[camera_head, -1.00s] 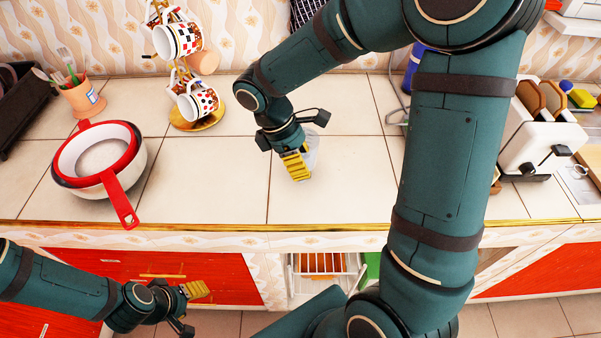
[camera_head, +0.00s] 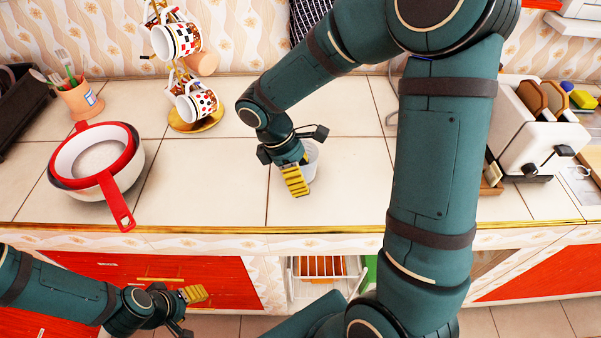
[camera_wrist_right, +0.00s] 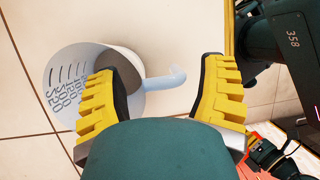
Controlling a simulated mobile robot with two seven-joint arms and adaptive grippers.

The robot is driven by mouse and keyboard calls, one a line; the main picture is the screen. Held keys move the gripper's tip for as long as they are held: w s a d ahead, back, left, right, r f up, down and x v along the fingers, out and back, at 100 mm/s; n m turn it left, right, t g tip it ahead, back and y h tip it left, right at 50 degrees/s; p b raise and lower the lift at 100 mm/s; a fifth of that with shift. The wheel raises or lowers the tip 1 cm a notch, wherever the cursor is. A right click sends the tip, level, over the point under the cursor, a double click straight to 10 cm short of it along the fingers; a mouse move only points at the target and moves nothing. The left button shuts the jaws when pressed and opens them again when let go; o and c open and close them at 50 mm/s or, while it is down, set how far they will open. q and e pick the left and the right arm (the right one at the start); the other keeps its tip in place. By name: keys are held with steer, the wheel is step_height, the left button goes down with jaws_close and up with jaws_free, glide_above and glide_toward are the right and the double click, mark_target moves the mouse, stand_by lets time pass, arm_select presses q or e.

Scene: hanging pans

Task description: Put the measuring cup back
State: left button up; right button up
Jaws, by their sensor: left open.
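The clear measuring cup (camera_head: 312,163) stands on the tiled counter near its middle, partly hidden behind my right gripper (camera_head: 294,180). In the right wrist view, the cup (camera_wrist_right: 62,88) has dark printed markings and sits at the left, partly behind one yellow finger. Its curved handle (camera_wrist_right: 165,80) extends into the gap between the fingers. My right gripper (camera_wrist_right: 165,85) is open, with its fingers wide apart on either side of the handle. I cannot tell whether either finger touches the cup. My left gripper (camera_head: 190,310) is open and empty, low in front of the red cabinets.
Stacked pans (camera_head: 100,165) with a red handle sit at the left. A mug tree (camera_head: 195,118), a utensil pot (camera_head: 80,100) and a toaster (camera_head: 535,135) stand farther back. The counter (camera_head: 200,190) between pans and cup is clear. A white rack (camera_head: 318,275) is below.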

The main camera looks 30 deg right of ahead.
arm_select(q)
steer(key=r+p, duration=0.3)
steer(key=shift+s+r, duration=0.2)
steer(key=shift+s, duration=0.05)
arm_select(e)
steer(key=v, duration=1.2)
steer(key=shift+r, duration=0.2)
steer(key=shift+s, duration=0.1)
